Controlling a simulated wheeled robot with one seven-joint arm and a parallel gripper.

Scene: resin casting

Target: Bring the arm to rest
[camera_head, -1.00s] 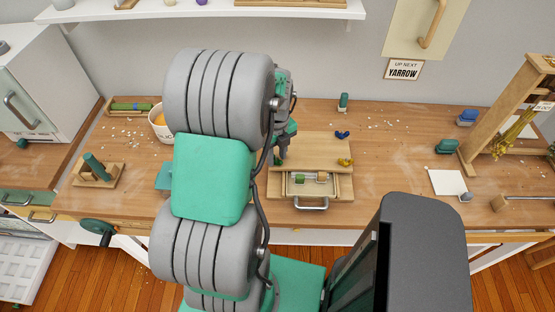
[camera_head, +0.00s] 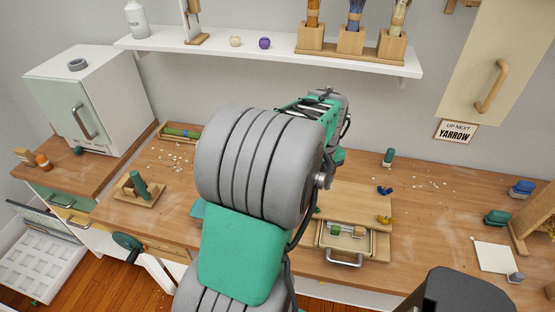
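My arm rises through the middle of the view, with large grey ribbed joints and green covers. Its far end, with my gripper (camera_head: 328,115), is raised in front of the wall, above the back of the wooden workbench (camera_head: 430,215). The fingers cannot be made out behind the arm's own links, so I cannot tell whether they are open or shut. No held object shows. Below and right of the arm, a wooden board (camera_head: 350,202) lies on the bench, with an open drawer (camera_head: 345,258) holding a small green-and-clear item (camera_head: 338,231).
A wall shelf (camera_head: 275,57) with bundles in wooden holders (camera_head: 350,43) spans the back above the arm. A cabinet (camera_head: 90,100) stands left. A blue piece (camera_head: 384,190) and a yellow piece (camera_head: 384,219) lie on the board. Green and blue blocks stand at right.

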